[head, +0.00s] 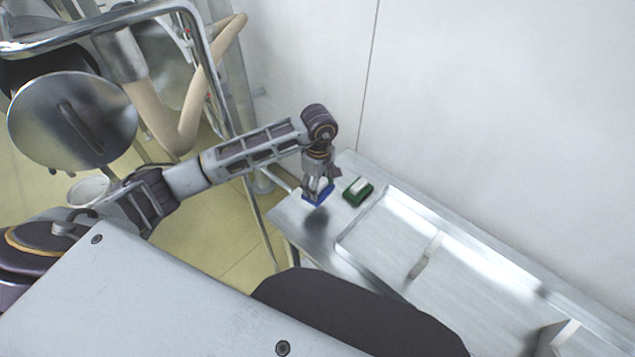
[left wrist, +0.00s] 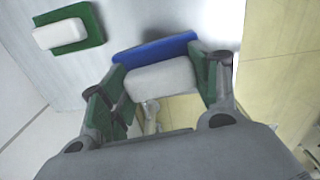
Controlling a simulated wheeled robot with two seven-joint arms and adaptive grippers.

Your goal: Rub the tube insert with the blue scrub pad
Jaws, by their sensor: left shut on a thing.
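My left gripper (head: 318,180) is shut on the blue scrub pad (head: 319,196) above the left end of the metal table. A dark shadow lies on the table under it. In the left wrist view the fingers of my left gripper (left wrist: 162,86) close on the pad's white block, with the blue scrub pad (left wrist: 152,50) beyond it. I cannot tell for sure which thing is the tube insert; a small pale curved piece (head: 427,254) stands in the tray. My right gripper is not in view.
A green pad with a white block (head: 358,190) lies on the table (head: 290,215) close to the right of my left gripper. A shallow metal tray (head: 470,270) fills most of the table. A white wall stands behind. Metal rails and a round lid (head: 75,120) are at left.

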